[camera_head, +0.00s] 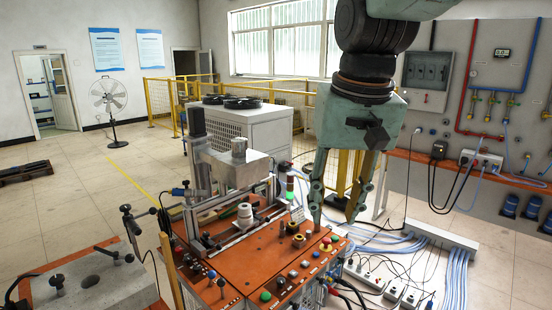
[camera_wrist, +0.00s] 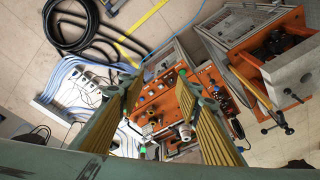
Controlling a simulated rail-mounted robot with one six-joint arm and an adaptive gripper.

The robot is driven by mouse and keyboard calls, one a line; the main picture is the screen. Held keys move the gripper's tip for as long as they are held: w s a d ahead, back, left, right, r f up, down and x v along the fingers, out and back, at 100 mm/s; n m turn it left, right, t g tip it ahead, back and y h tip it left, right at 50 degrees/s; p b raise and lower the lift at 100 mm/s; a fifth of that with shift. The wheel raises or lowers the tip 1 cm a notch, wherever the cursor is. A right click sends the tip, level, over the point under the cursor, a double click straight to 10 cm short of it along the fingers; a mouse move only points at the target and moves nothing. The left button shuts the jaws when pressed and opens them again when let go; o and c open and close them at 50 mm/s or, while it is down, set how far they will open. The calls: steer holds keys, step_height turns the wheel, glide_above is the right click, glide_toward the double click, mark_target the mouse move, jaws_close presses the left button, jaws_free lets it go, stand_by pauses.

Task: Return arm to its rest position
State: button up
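My gripper (camera_head: 334,222) hangs fingers down at the right of the induction heater's orange control panel (camera_head: 262,262). Its two green fingers are spread apart with nothing between them. In the wrist view my gripper (camera_wrist: 157,88) also shows open, with the orange panel (camera_wrist: 152,104) beyond and between the fingers. My arm comes down from the top right of the head view. The fingertips look near the panel's right side; I cannot tell the exact gap.
A grey machine head (camera_head: 232,165) and a green signal light (camera_head: 290,186) stand on the bench left of my gripper. Power strips and blue cables (camera_head: 400,235) lie at right. A wall panel (camera_head: 500,80) is behind. A yellow fence (camera_head: 345,165) stands close behind the gripper.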

steer(key=s+d+f, duration=0.2)
steer(key=s+d, duration=0.1)
steer(key=s, duration=0.5)
steer(key=s+d+f+t+b, duration=0.1)
steer(key=s+d, duration=0.2)
steer(key=s, duration=0.5)
steer(key=s+d+f+b, duration=0.1)
steer(key=s+d+f, duration=0.1)
steer(key=s, duration=0.6)
steer(key=shift+s+d+f, duration=0.15)
steer(key=shift+d+f, duration=0.2)
steer(key=shift+d, duration=0.4)
